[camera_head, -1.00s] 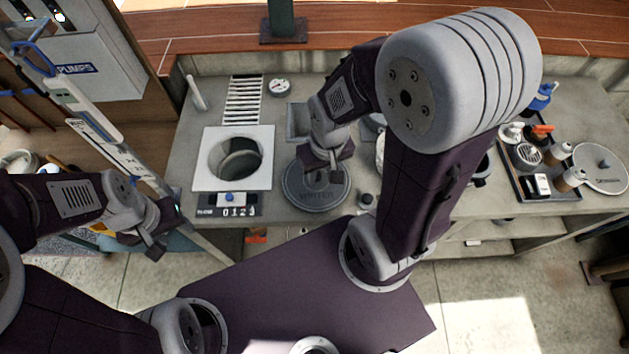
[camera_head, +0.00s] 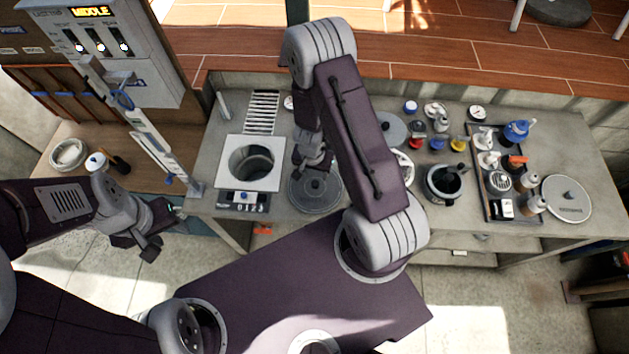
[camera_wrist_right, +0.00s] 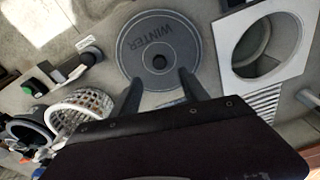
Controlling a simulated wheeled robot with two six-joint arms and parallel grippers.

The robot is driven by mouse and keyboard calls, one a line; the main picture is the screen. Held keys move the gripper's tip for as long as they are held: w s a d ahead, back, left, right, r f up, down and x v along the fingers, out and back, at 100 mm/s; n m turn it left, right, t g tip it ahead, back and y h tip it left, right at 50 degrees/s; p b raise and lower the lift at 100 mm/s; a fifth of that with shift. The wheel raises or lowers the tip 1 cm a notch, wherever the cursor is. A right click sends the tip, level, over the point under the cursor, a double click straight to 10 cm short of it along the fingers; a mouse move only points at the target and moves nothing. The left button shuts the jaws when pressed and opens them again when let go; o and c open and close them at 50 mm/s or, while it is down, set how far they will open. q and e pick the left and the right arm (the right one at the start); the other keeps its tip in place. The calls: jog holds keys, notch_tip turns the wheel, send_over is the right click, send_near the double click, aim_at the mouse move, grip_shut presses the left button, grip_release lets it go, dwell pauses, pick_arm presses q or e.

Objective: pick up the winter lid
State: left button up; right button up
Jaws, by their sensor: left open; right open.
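The winter lid (camera_head: 313,196) is a round dark grey disc with a central knob. It lies flat on the counter, right of the square white skimmer opening. In the right wrist view the lid (camera_wrist_right: 148,48) shows the word WINTER and its knob near the fingers. My right gripper (camera_head: 312,165) is open above the far part of the lid; its fingers (camera_wrist_right: 160,88) point toward the knob with nothing between them. I cannot tell whether they touch the lid. My left gripper (camera_head: 156,232) is open and empty at the left, away from the counter.
The white skimmer frame (camera_head: 272,180) is left of the lid. A white basket (camera_wrist_right: 92,103) stands close by. A tray (camera_head: 500,208) with bottles and another round lid (camera_head: 567,199) are on the right. A grey pot (camera_head: 430,192) stands mid-counter.

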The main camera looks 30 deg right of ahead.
aim_at(315, 183)
jog(key=shift+w+f, duration=0.15)
jog(key=shift+f, duration=0.05)
notch_tip(315, 183, down, 4)
jog(key=b, duration=0.3)
jog(key=shift+d+r, duration=0.1)
jog(key=f+b, duration=0.2)
jog(key=f, duration=0.1)
jog(key=f+b, duration=0.1)
jog(key=f, duration=0.1)
jog(key=shift+w+d, duration=0.25)
grip_shut()
